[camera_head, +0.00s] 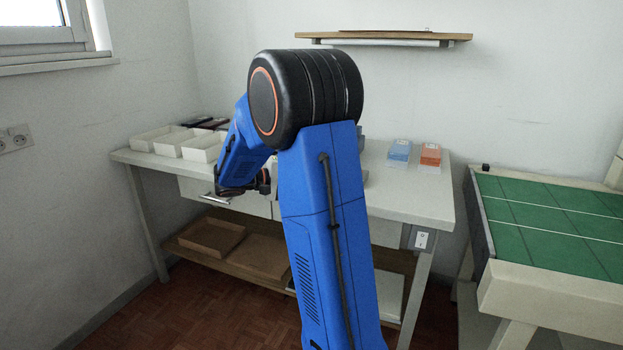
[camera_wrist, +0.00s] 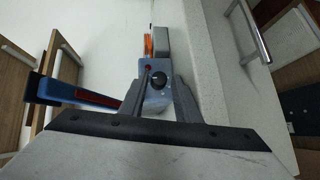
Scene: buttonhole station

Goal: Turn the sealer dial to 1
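In the wrist view the sealer (camera_wrist: 156,98) has a blue-grey body on the white bench top. Its round black dial (camera_wrist: 160,80) shows between the fingers of my gripper (camera_wrist: 163,76). The fingers are apart, one on each side of the dial in the picture; I cannot tell how far above it they are. A small red spot is beside the dial. A blue arm with a dark red strip (camera_wrist: 90,95) reaches left from the sealer. The dial's setting is too small to read. In the head view my arm hides most of the sealer.
White trays (camera_head: 152,138) stand at the left of the bench (camera_head: 420,203). Blue (camera_head: 400,150) and orange (camera_head: 430,154) packs lie at its back right. A drawer handle (camera_wrist: 252,32) shows at the bench front. A green-topped table (camera_head: 550,220) stands to the right.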

